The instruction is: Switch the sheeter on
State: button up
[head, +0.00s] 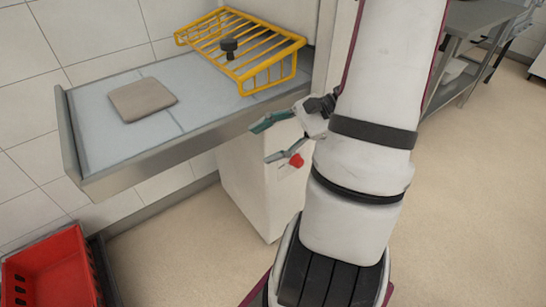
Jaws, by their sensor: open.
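The sheeter has a white body (250,190), a bluish belt table (105,122) sticking out to the left, and a yellow wire guard (265,68) over the belt. A round red button (296,160) shows on the front of the body, below the table. My gripper (266,142) is open and empty, its fingers pointing left, in front of the body below the table edge. In the picture the red button shows close to the lower finger; I cannot tell the depth gap between them. My arm hides the body to the right of the button, and any other controls there.
A flat beige dough piece (142,99) lies on the belt. A black knob (229,46) shows at the guard. A red crate (52,272) stands at the lower left. A steel table (465,25) is at the upper right. The floor on the right is clear.

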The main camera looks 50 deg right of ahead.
jog(key=s+d+f+m+t+h+b, duration=0.2)
jog(key=d+f+m+t+b, duration=0.3)
jog(key=f, duration=0.3)
jog(key=s+d+f+m+t+h+b, duration=0.2)
jog(key=d+f+m+t+h+b, duration=0.15)
jog(key=d+f, duration=0.3)
jog(key=m+t+h+b, duration=0.1)
jog(key=m+h+b, duration=0.4)
jog(key=m+h, duration=0.25)
send_near(301, 164)
jog(key=shift+y, duration=0.3)
jog(key=w+b, duration=0.1)
jog(key=w, duration=0.2)
jog(key=w+d+b, duration=0.1)
jog(key=w, duration=0.2)
jog(key=w+b, duration=0.1)
jog(key=w, duration=0.2)
jog(key=shift+d+f, duration=0.25)
jog(key=shift+d, duration=0.1)
jog(key=shift+c, duration=0.3)
jog(key=c, duration=1.1)
